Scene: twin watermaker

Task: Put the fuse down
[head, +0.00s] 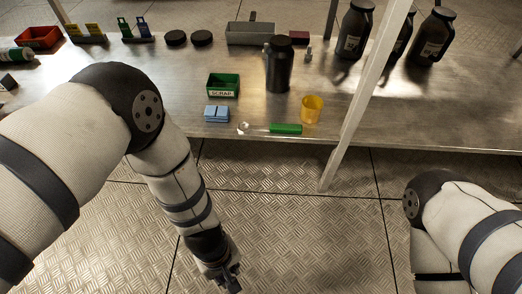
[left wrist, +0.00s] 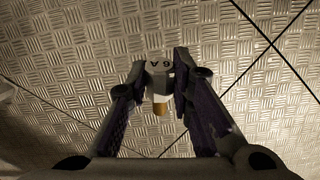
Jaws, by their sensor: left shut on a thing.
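My left gripper (left wrist: 158,80) is shut on the fuse (left wrist: 158,68), a small pale piece marked "6A" with a brass-coloured end, held between the fingertips. In the head view my left gripper (head: 232,284) hangs low over the metal floor, in front of the bench and apart from it. The fuse cannot be made out in the head view. My right arm shows at the lower right of the head view, but its gripper is out of the picture.
The metal bench (head: 190,82) holds a green SCRAP bin (head: 223,86), blue blocks (head: 216,114), a green-handled tool (head: 285,129), a yellow cup (head: 312,109), a dark bottle (head: 279,66) and a grey tray (head: 250,34). A pale post (head: 368,80) stands at the bench's front edge.

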